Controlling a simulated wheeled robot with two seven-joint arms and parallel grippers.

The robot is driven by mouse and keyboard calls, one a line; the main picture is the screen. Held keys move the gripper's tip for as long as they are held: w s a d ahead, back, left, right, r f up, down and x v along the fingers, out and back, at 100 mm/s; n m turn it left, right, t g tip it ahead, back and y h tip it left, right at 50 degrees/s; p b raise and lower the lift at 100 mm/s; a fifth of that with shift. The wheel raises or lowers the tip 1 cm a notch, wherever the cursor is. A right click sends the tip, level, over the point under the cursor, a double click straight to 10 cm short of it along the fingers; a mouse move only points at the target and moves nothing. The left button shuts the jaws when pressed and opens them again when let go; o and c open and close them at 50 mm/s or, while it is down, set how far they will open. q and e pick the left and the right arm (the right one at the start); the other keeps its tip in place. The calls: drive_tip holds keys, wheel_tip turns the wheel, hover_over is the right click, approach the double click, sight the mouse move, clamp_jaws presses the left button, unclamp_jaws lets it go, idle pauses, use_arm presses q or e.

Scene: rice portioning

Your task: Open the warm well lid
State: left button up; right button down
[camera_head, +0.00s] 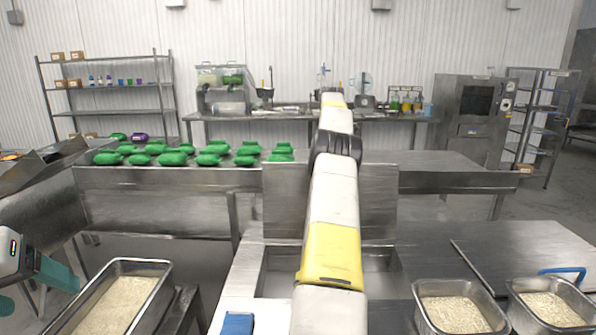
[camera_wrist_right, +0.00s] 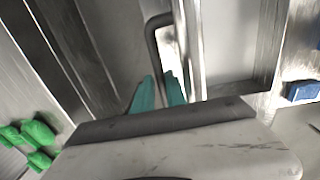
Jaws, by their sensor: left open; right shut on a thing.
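The warm well lid (camera_head: 285,200) appears as a steel panel standing upright at the back of an open rectangular well (camera_head: 275,270) in the counter. My right arm reaches over the well and past the lid, and its gripper is not visible in the head view. In the right wrist view, the teal fingers of my right gripper (camera_wrist_right: 160,92) are shut on a dark bent bar handle (camera_wrist_right: 154,42) beside steel panels. My left gripper (camera_head: 40,292) is open and empty at the lower left, near a steel pan of rice (camera_head: 163,283).
Two more rice pans (camera_head: 420,296) (camera_head: 517,300) stand at the lower right, with a blue handle (camera_head: 562,270) over one. A flat steel panel (camera_head: 530,245) lies behind them. Several green items (camera_head: 208,159) line the shelf beyond. A blue object (camera_head: 237,323) lies at the front.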

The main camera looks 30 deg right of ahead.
drive_tip(key=c, duration=1.5)
unclamp_jaws()
drive_tip(key=shift+w+d+f, duration=0.25)
drive_tip(key=shift+w+d, duration=0.05)
drive_tip(key=shift+w, duration=0.15)
drive_tip(key=shift+o, duration=0.2)
drive_tip(key=shift+s+a+r, duration=0.1)
